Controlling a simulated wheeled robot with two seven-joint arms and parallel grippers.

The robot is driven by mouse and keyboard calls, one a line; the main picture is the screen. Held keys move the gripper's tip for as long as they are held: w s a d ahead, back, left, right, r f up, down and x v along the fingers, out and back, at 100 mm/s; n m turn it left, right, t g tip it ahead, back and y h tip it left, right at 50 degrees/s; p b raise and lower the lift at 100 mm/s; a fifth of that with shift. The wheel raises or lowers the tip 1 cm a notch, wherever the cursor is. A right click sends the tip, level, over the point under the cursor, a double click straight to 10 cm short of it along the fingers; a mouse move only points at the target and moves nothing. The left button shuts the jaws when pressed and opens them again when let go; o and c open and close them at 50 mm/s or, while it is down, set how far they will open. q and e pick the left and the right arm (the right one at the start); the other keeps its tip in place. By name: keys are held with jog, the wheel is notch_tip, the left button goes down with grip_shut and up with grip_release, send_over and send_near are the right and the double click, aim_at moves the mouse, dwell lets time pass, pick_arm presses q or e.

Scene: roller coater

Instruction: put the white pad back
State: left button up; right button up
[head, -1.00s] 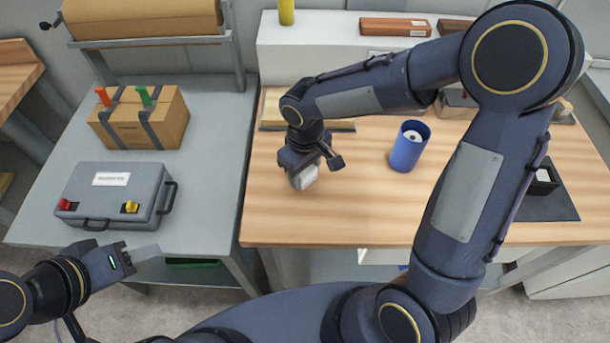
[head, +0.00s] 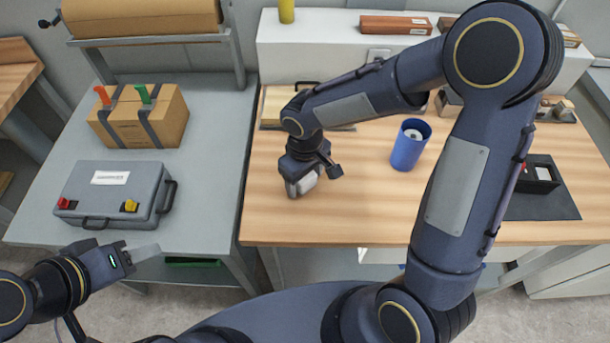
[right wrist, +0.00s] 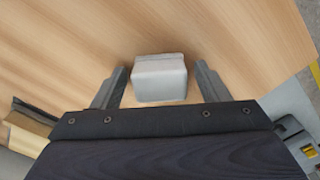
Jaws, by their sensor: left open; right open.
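The white pad (right wrist: 160,80) is a small pale block. In the right wrist view it lies between the two fingers of my right gripper (right wrist: 160,72), with a visible gap on each side. In the head view the pad (head: 305,184) shows in part under the right gripper (head: 300,188), low over the wooden bench; the rest is hidden by the gripper. The right gripper is open and points down. I cannot tell exactly how high the fingers are above the bench. My left gripper (head: 142,253) is open and empty in front of the grey table.
A blue cup (head: 409,150) stands right of the right gripper on the wooden bench (head: 330,220). A flat board (head: 275,108) lies behind it. A black open box (head: 538,175) sits on a dark mat at right. A grey case (head: 115,195) and a strapped carton (head: 140,120) stand on the left table.

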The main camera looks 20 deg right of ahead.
notch_tip(320, 180, up, 12)
jog(key=shift+r, duration=0.25)
jog(key=s+d+m+t+y, duration=0.2)
jog(key=s+d+m, duration=0.1)
jog(key=s, duration=0.5)
jog(key=s+d+r+m+t+y, duration=0.1)
jog(key=s+d+m+t, duration=0.2)
jog(key=s+d, duration=0.3)
jog(key=shift+s+r+m+t+y, duration=0.35)
jog(key=shift+s+m, duration=0.45)
jog(key=shift+s, duration=0.3)
jog(key=shift+d, duration=0.1)
